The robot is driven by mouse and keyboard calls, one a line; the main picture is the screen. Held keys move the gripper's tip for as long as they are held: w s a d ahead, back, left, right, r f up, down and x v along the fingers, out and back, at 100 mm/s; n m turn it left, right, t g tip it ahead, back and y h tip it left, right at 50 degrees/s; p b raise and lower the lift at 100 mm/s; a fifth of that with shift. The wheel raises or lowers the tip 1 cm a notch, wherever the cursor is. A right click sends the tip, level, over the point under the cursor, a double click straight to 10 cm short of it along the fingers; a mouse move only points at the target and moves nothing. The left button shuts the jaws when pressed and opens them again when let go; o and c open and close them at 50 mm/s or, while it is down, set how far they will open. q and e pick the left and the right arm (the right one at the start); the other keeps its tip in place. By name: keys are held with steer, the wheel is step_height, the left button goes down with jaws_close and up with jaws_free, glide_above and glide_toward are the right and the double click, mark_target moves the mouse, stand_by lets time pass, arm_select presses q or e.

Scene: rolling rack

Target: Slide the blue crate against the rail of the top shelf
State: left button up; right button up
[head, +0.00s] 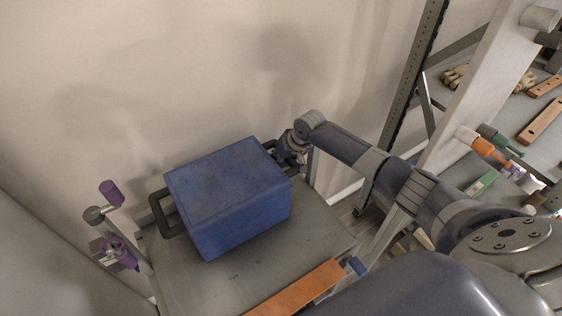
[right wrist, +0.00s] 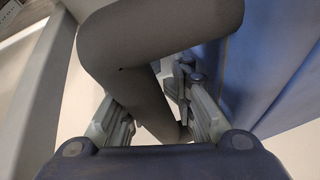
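The blue crate (head: 228,190) stands upright on the grey top shelf (head: 325,232) of a rolling rack. It has a dark handle on its left side (head: 163,213) and another at its right end, partly hidden by my gripper. My right gripper (head: 290,152) is at that far right handle. In the right wrist view, the dark handle (right wrist: 150,90) runs slantwise between the spread fingers of the gripper (right wrist: 155,115). A light gap shows beside it, and the blue crate wall (right wrist: 275,60) is at the right. My left gripper is not in view.
An orange bar (head: 295,288) lies along the shelf's near edge. Purple fittings (head: 122,252) are on the left post. A wall is close behind the crate. Shelving with tools (head: 490,145) stands at the right.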

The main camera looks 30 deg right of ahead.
steer(key=o, duration=0.4)
steer(key=shift+r, duration=0.1)
steer(key=shift+c, duration=0.2)
steer(key=v, duration=1.2)
steer(key=shift+d, duration=0.2)
